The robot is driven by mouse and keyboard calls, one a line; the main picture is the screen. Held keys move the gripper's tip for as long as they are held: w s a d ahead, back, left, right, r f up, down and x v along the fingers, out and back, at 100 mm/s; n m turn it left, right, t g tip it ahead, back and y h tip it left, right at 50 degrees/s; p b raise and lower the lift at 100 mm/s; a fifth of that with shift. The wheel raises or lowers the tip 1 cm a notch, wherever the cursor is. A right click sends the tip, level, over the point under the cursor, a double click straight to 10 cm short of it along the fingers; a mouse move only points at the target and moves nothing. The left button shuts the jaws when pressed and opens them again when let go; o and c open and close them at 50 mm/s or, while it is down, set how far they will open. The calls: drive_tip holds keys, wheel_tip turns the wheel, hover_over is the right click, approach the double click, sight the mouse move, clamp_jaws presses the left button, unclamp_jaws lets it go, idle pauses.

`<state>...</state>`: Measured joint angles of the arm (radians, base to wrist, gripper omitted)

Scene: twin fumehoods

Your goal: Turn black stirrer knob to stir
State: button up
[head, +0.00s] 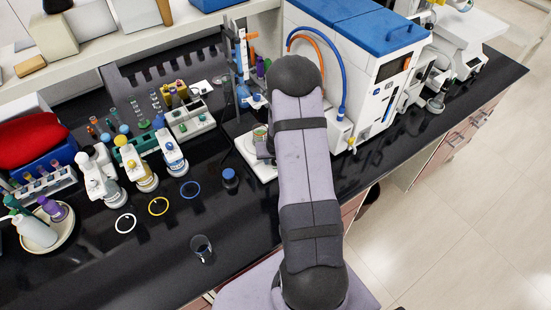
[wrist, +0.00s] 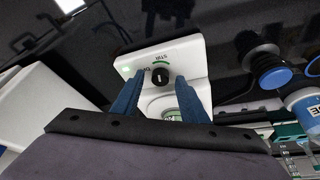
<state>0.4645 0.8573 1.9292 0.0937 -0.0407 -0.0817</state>
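The white stirrer (wrist: 185,52) lies beneath my gripper in the wrist view. Its round black knob (wrist: 159,76) carries a small pale mark, with STIR lettering and a green arc beside it and dark OFF-like lettering to its left. A small green light shows near the stirrer's left corner. My gripper (wrist: 157,84) is open, its two blue fingers apart on either side of the knob; whether they touch it I cannot tell. In the head view the stirrer (head: 264,173) is partly hidden by my arm, as are the knob and fingertips. A vessel with greenish contents (head: 260,133) sits on it.
A blue-capped bottle (head: 230,178) stands left of the stirrer; a blue-topped item (wrist: 275,76) shows right in the wrist view. Several bottles and racks fill the left; a large white-and-blue instrument (head: 350,60) stands behind right.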

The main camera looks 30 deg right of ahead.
drive_tip(key=v, duration=0.4)
drive_tip(key=shift+r, duration=0.3)
drive_tip(key=shift+b+v, duration=0.5)
drive_tip(key=shift+v, duration=0.9)
drive_tip(key=shift+s+f, duration=0.1)
drive_tip(key=shift+f, duration=0.05)
